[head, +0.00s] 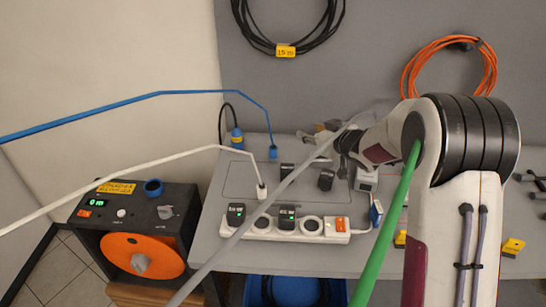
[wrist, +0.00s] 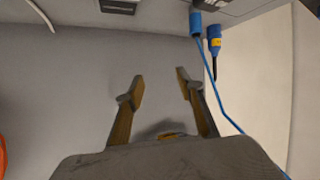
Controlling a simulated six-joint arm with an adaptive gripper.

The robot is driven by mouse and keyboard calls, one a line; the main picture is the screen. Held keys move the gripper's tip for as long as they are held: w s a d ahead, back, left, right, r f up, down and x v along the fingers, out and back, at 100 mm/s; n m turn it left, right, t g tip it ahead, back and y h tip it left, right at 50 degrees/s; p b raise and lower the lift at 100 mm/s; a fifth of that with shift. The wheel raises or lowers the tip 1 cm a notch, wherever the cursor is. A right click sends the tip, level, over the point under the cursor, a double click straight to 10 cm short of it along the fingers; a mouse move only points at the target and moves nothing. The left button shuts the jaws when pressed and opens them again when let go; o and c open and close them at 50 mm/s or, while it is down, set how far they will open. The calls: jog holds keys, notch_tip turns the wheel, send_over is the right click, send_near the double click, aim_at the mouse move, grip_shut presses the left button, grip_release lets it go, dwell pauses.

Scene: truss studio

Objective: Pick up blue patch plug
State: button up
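The blue patch plug (head: 273,152) stands upright at the back of the grey table, with a blue cable running from its top to the left. In the wrist view the plug (wrist: 196,24) is at the top, right of centre, beyond my fingertips. My gripper (wrist: 160,80) is open with nothing between its fingers. In the head view my gripper (head: 327,130) is above the table's back edge, to the right of the plug and apart from it; its fingertips are hard to make out there.
A blue connector with a yellow label (head: 237,138) stands just left of the plug. A white power strip (head: 300,232) with adapters and a white plug (head: 262,191) is in front. White, grey and green cables cross the space. A control box (head: 135,225) stands left.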

aim_at(276, 150)
jog(key=a+f+y, duration=0.1)
jog(key=a+f, duration=0.1)
jog(key=f, duration=0.1)
jog(key=a+f+n+g+y, duration=0.1)
jog(key=a+f, duration=0.1)
jog(key=f, duration=0.1)
jog(key=a+f+y, duration=0.1)
jog(key=a+f, duration=0.1)
jog(key=shift+w+a+f+n+g, duration=0.1)
jog(key=shift+f+n+g, duration=0.2)
jog(key=shift+f, duration=0.1)
jog(key=shift+x, duration=1.3)
jog(key=shift+a, duration=0.15)
jog(key=shift+w+a+f, duration=0.15)
jog(key=shift+w+a, duration=0.35)
jog(key=shift+a, duration=0.2)
jog(key=shift+w+a+f, duration=0.2)
jog(key=shift+w+a, duration=0.3)
jog(key=shift+a, duration=0.2)
jog(key=shift+x, duration=0.85)
grip_shut()
